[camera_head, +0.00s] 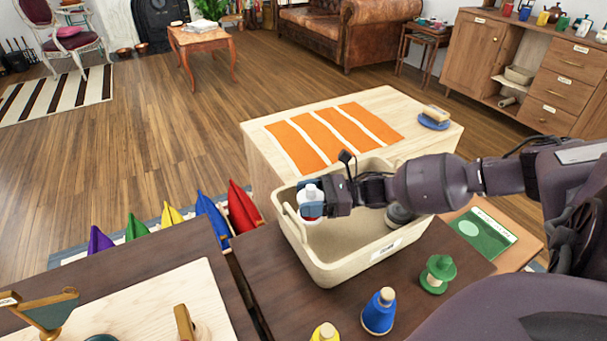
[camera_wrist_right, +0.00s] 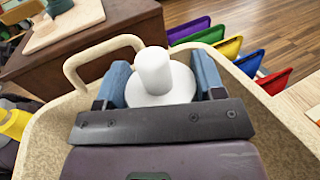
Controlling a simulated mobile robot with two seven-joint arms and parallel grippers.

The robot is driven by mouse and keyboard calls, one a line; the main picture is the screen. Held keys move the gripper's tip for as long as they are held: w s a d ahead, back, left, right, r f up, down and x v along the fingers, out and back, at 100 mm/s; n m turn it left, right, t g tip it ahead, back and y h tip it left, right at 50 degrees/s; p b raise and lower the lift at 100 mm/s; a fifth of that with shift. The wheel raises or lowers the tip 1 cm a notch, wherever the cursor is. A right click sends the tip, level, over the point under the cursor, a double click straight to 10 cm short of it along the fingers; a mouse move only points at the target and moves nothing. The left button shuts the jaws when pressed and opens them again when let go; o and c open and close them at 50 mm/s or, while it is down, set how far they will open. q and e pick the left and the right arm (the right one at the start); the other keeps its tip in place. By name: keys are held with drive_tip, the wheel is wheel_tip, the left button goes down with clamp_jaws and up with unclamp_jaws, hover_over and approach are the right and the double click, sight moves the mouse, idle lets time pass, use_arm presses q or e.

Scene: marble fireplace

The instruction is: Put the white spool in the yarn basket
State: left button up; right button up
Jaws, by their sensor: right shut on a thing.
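The white spool (camera_head: 310,191) is held upright in my right gripper (camera_head: 313,207), whose blue-padded fingers are shut on it. A little red shows beneath the spool. In the right wrist view the spool (camera_wrist_right: 155,76) shows its round flange and narrower core between the two fingers (camera_wrist_right: 160,88). The yarn basket (camera_head: 352,272) is a beige open bin with a label on its front. The gripper and spool are over the basket's left part; how far they are above its floor is hard to tell. My left gripper is out of view.
A pale table (camera_head: 285,112) with orange stripes lies behind. Several coloured fabric pieces (camera_head: 243,208) stand at left. A green card (camera_head: 480,233) lies right.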

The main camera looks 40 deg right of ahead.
drive_tip(key=shift+f, duration=0.15)
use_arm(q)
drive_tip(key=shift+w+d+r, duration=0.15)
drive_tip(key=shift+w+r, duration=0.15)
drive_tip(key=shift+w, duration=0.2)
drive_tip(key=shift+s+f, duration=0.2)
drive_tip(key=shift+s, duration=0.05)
use_arm(e)
drive_tip(key=shift+f, duration=0.4)
drive_tip(key=shift+f, duration=0.2)
drive_tip(key=o, duration=0.9)
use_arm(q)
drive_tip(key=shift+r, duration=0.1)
use_arm(e)
drive_tip(key=shift+o, duration=0.2)
